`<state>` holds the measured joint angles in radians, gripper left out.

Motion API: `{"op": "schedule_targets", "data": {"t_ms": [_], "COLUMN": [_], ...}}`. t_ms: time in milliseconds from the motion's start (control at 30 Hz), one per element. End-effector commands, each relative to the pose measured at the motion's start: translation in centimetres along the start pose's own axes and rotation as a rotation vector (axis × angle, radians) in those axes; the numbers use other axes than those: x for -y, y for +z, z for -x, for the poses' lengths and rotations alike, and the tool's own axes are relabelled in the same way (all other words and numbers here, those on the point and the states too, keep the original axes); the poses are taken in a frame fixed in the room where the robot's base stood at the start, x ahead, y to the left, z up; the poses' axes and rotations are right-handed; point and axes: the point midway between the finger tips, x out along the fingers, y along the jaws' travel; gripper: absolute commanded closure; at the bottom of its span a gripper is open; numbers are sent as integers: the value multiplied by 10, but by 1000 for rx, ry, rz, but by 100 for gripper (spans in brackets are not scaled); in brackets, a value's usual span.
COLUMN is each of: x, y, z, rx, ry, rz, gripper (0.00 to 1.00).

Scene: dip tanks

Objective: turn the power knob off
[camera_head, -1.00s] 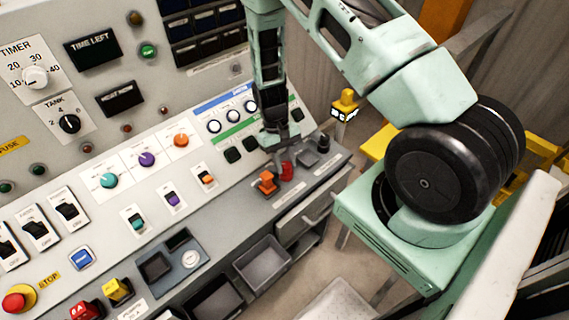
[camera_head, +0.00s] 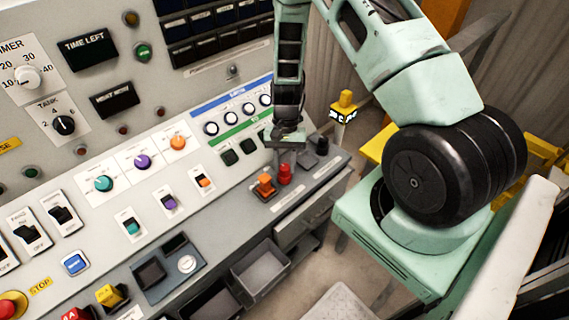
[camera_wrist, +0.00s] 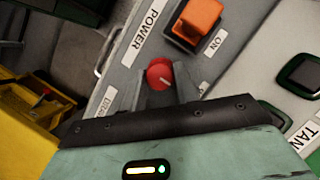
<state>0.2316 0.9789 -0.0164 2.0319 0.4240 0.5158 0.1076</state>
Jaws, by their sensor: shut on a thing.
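An orange switch (camera_wrist: 199,18) with an ON label stands close to the knob; it also shows in the head view (camera_head: 265,184). Drawers and trays (camera_head: 260,268) lie below the ledge.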

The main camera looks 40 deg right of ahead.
Motion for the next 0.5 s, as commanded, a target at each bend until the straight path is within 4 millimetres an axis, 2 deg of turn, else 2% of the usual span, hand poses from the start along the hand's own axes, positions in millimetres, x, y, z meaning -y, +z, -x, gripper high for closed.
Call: {"op": "schedule_targets", "data": {"t_ms": [400,433,500], "x": [0,0,0], "y": [0,0,0], "z": [0,0,0], "rx": [-1,-1,-1], "ry": [-3,-3,-3], "rz": [-7,-7,-7], "gripper": [93,62,48]}}
